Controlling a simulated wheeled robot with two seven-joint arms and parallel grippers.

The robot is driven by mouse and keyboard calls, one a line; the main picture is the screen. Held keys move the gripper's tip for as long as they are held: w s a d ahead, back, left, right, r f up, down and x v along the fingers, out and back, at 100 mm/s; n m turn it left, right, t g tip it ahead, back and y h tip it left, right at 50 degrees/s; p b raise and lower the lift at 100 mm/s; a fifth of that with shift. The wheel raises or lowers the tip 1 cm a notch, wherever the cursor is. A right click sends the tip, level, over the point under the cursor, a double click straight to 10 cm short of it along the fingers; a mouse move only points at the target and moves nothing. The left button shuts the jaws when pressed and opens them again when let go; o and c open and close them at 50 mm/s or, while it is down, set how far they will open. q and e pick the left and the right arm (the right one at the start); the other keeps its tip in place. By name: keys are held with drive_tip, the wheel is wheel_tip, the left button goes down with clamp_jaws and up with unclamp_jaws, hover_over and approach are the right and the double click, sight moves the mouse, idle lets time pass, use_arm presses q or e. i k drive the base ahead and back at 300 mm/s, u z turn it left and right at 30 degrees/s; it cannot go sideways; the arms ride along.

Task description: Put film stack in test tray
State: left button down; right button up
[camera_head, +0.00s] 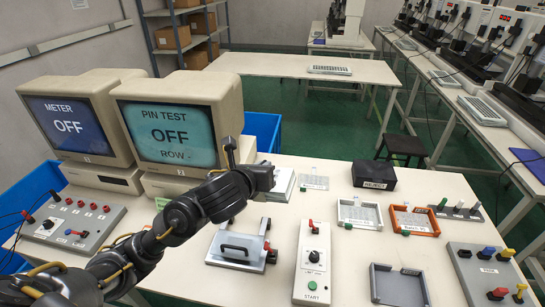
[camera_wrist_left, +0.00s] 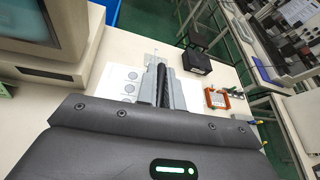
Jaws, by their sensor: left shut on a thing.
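My left gripper (camera_head: 268,176) is over the back of the table, right of the PIN TEST monitor. In the left wrist view its fingers (camera_wrist_left: 162,84) are shut on what looks like the thin, pale film stack (camera_wrist_left: 151,59), mostly hidden by the fingers. White sheets with round marks (camera_wrist_left: 125,86) lie beside and below the fingers; a white pile (camera_head: 284,184) shows there in the head view. Several shallow trays lie to the right: a white one (camera_head: 342,221), an orange one (camera_head: 434,233) and an empty grey one (camera_head: 376,294). I cannot tell which is the test tray. My right gripper is not in view.
A clear sheet (camera_head: 314,182) lies behind the trays, near a black box (camera_head: 374,175). A grey press with a handle (camera_head: 238,246) and a START button box (camera_head: 312,262) stand in front. Switch panels (camera_head: 486,272) line the right edge. Two monitors (camera_head: 170,133) stand left.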

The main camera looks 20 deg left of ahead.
sight(399, 288)
drive_tip(key=u, duration=2.8)
drive_tip(key=k, duration=2.7)
drive_tip(key=z, duration=2.45)
